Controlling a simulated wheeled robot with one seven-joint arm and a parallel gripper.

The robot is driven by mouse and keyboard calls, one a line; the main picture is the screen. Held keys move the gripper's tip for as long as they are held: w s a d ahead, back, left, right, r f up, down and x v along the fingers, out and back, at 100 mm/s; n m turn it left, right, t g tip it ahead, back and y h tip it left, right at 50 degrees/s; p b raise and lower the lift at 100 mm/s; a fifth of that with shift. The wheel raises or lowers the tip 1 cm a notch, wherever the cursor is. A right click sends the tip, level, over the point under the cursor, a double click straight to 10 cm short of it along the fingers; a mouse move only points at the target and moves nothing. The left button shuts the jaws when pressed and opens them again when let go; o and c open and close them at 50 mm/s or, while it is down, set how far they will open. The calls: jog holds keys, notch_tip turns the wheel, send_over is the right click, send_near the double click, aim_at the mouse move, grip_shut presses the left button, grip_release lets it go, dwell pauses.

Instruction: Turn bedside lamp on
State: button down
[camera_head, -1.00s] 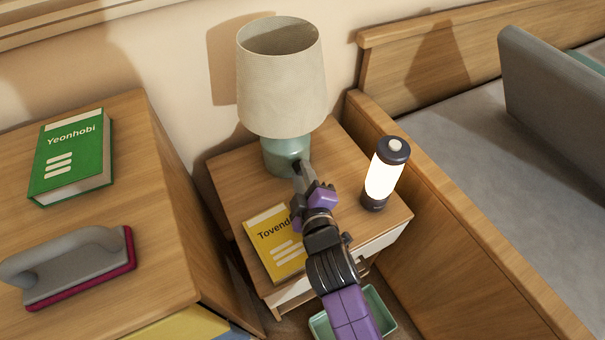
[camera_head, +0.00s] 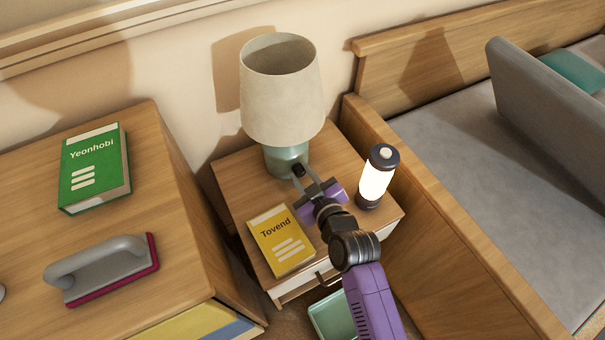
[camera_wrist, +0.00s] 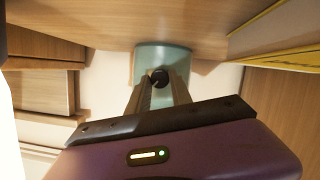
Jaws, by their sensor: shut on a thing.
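The bedside lamp has a beige shade (camera_head: 281,100) and a teal base (camera_head: 283,160). It stands upright at the back of the nightstand (camera_head: 240,183), and its shade looks unlit. A small dark knob (camera_head: 298,170) sticks out from the front of the base. It also shows in the wrist view (camera_wrist: 159,77) between my fingertips, in front of the teal base (camera_wrist: 150,58). My gripper (camera_head: 304,176) reaches in from the front right and is shut on the knob. The fingers partly cover the sides of the knob.
A lit lantern (camera_head: 376,180) stands right of my gripper. A yellow book (camera_head: 280,240) lies left of my wrist. A dresser at left holds a green book (camera_head: 95,167) and a grey-handled brush (camera_head: 100,268). The bed (camera_head: 480,150) borders the right side. A teal bin (camera_head: 330,315) is below.

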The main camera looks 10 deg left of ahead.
jog(key=m+y+b, duration=0.1)
jog(key=m, duration=0.1)
jog(key=m+g+y+b, duration=0.1)
jog(key=m+b, duration=0.1)
jog(key=shift+w+d+f, duration=0.15)
jog(key=shift+d+f, duration=0.05)
jog(key=shift+d+m+g+y+b, duration=0.1)
jog(key=shift+m+g+y+b, duration=0.4)
jog(key=shift+m+y+b, duration=0.8)
jog(key=shift+m+h, duration=0.3)
jog(key=shift+m, duration=0.2)
jog(key=c, duration=1.1)
grip_release()
jog(key=shift+c, duration=0.2)
jog(key=shift+r, duration=0.1)
jog(key=p+v, duration=0.1)
jog(key=v, duration=0.6)
jog(key=shift+s+d, duration=0.25)
jog(key=shift+d, duration=0.05)
